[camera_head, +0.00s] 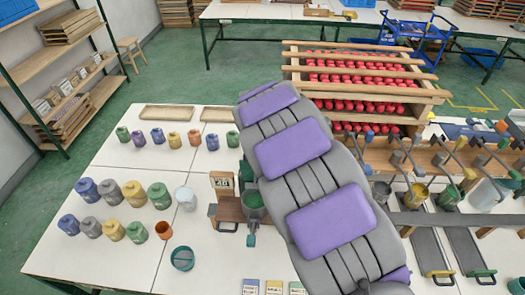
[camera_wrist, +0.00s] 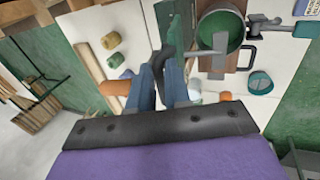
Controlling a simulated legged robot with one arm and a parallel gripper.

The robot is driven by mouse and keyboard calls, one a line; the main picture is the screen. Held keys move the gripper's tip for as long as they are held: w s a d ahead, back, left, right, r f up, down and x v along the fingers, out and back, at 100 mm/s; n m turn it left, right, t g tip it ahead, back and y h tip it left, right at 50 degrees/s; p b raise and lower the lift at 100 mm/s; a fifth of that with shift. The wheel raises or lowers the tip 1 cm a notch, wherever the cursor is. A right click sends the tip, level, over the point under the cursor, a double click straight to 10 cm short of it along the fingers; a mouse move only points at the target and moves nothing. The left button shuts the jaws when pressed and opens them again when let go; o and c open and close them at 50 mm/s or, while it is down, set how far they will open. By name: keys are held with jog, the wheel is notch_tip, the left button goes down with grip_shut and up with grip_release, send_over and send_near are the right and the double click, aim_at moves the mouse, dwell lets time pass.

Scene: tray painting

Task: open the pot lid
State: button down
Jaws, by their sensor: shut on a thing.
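A pot (camera_head: 254,212) with a green inside stands on a brown wooden stand (camera_head: 229,209), left of my arm in the head view. In the wrist view the pot (camera_wrist: 219,34) is at the top, its round mouth uncovered. My gripper (camera_wrist: 170,62) shows in the wrist view, shut, left of and below the pot. A dark piece lies at its fingertips, with a narrow green and grey part beyond. This seems to be the pot lid, but its outline is mostly hidden. My arm hides the gripper in the head view.
Several coloured paint jars (camera_head: 110,192) stand on the white table at left. A teal bowl (camera_head: 182,259) and an orange cup (camera_head: 164,230) are near the pot. A wooden rack of red items (camera_head: 355,85) stands behind my arm. Clamps and pots crowd the right.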

jog(key=shift+f, duration=0.15)
jog(key=c, duration=1.1)
grip_release()
jog(key=shift+w, duration=0.1)
jog(key=shift+c, duration=0.2)
jog(key=v, duration=1.7)
jog(key=shift+r, duration=0.2)
jog(key=shift+a, duration=0.1)
